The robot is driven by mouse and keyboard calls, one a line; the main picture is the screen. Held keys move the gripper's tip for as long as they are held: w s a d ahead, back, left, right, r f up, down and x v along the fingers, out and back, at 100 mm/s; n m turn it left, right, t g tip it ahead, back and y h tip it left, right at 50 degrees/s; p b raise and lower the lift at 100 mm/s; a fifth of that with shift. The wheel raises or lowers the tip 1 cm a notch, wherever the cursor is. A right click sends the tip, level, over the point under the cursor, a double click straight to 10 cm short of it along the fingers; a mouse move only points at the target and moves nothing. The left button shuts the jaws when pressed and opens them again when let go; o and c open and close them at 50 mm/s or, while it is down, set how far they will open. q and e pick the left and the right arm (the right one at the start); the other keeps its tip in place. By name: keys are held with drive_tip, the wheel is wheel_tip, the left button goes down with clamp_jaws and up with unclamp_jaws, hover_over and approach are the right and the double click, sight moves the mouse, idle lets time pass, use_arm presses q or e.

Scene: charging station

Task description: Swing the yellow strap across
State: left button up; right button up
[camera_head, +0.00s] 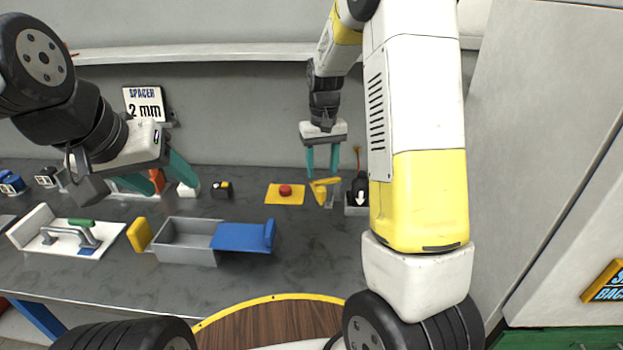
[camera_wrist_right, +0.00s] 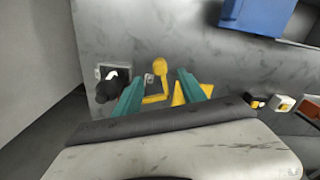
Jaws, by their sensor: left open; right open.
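The yellow strap (camera_head: 320,187) is a small bent yellow piece on the bench, beside a small grey bracket. In the right wrist view the strap (camera_wrist_right: 158,66) shows a rounded end and a bent lower part between my two teal fingertips. My right gripper (camera_head: 322,172) is open and points down above the strap; its fingers (camera_wrist_right: 158,84) hold nothing, and I cannot tell whether they touch it. My left gripper (camera_head: 158,188) is open at the left over the bench, away from the strap, near a small white block (camera_head: 188,190).
A black knob with a white arrow (camera_head: 360,192) stands right of the strap. A red button (camera_head: 285,190) on a yellow plate is left of it. A grey box (camera_head: 187,240) with a blue sliding lid (camera_head: 240,237) lies in front. A wall (camera_head: 235,110) rises behind.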

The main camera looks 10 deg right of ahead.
sight(321, 188)
wheel_tip(321, 188, down, 8)
drive_tip(key=shift+w+f, duration=0.15)
drive_tip(key=shift+f, duration=0.05)
clamp_jaws()
idle(0.4)
drive_tip(key=shift+r, duration=0.1)
idle(1.1)
